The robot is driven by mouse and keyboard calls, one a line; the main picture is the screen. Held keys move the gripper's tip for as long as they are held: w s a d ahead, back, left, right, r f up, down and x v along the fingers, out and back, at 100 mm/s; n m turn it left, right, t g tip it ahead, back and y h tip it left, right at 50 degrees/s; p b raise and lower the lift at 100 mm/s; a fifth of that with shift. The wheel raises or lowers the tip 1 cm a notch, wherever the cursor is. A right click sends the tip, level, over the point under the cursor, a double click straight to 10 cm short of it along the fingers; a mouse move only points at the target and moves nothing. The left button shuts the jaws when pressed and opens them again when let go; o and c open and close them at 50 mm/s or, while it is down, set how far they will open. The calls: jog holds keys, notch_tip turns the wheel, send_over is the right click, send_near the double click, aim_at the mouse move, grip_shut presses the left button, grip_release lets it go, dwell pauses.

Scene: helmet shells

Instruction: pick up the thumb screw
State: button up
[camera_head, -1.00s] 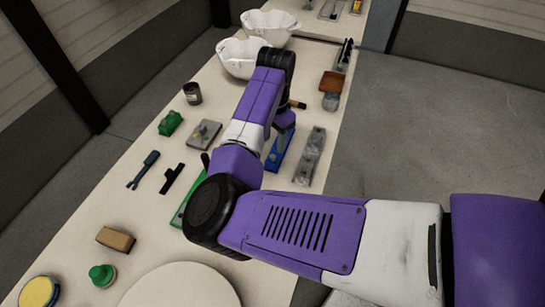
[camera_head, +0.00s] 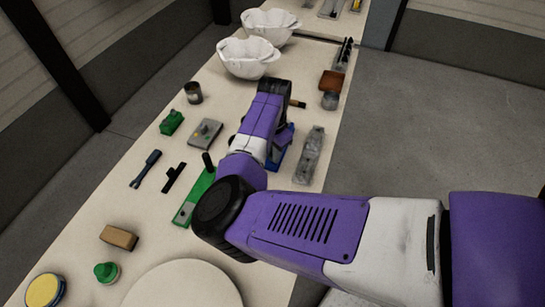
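I cannot make out a thumb screw for certain. A small green knob-like piece (camera_head: 106,272) stands near the table's front left and may or may not be it. My arm reaches over the middle of the table, and its wrist bends down over a blue item (camera_head: 281,146). The arm hides most of my gripper and both fingertips, so its opening and any hold do not show. The blue item is partly covered by the arm.
White helmet shells (camera_head: 247,59) stand at the back of the table. A grey metal part (camera_head: 309,157) lies right of the blue item. A green tool (camera_head: 192,198), a tan block (camera_head: 118,237) and a round pale disc (camera_head: 178,290) lie nearer. The left table has bare gaps.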

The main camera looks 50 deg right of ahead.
grip_shut()
notch_tip(320, 180, up, 20)
jog(key=b, duration=0.2)
dwell(0.4)
jog(key=shift+r, duration=0.1)
notch_tip(320, 180, up, 3)
jog(key=p, duration=0.3)
jog(key=shift+r, duration=0.2)
dwell(0.4)
jog(key=shift+f, duration=0.1)
